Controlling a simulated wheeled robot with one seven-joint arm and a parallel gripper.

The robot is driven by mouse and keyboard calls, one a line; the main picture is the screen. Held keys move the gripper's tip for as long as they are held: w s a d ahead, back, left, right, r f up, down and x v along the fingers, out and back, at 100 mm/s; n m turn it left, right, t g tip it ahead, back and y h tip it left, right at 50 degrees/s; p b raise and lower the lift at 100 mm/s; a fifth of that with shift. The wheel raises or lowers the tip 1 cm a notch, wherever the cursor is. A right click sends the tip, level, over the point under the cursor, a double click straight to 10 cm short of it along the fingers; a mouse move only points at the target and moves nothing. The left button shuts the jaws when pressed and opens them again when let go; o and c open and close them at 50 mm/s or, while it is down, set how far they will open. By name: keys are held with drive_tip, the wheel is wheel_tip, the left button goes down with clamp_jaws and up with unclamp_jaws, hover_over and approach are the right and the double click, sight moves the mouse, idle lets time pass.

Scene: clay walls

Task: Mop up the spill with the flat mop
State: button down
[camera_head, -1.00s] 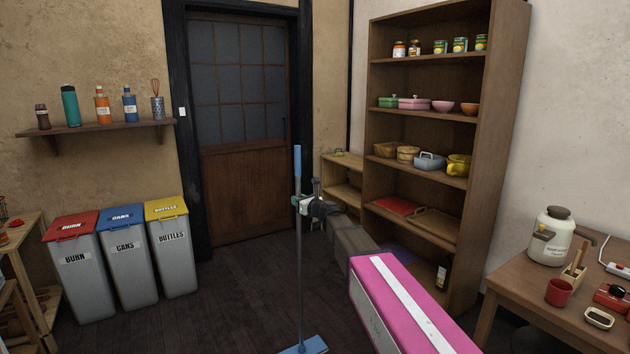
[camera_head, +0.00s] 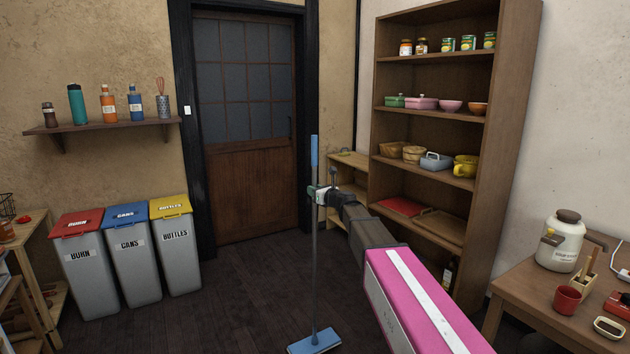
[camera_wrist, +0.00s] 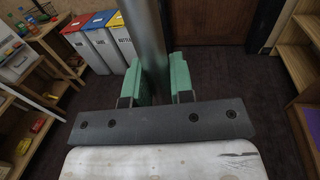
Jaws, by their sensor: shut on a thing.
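The flat mop (camera_head: 314,245) stands nearly upright in the head view, with a blue grip at its top, a grey pole and a flat blue head (camera_head: 314,342) at or near the floor by the lower picture edge. My gripper (camera_head: 318,195) is shut on the pole below the blue grip. In the wrist view the pole (camera_wrist: 146,40) runs between the green fingers of my gripper (camera_wrist: 160,80). No spill can be made out on the visible dark floor.
Three bins, red-lidded (camera_head: 85,265), blue-lidded (camera_head: 137,255) and yellow-lidded (camera_head: 176,245), stand along the left wall. A tall shelf (camera_head: 487,200) and a table (camera_head: 515,292) are on the right. The dark floor (camera_head: 245,285) before the closed door (camera_head: 247,195) is clear.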

sight(315, 179)
drive_tip(key=shift+r, duration=2.4)
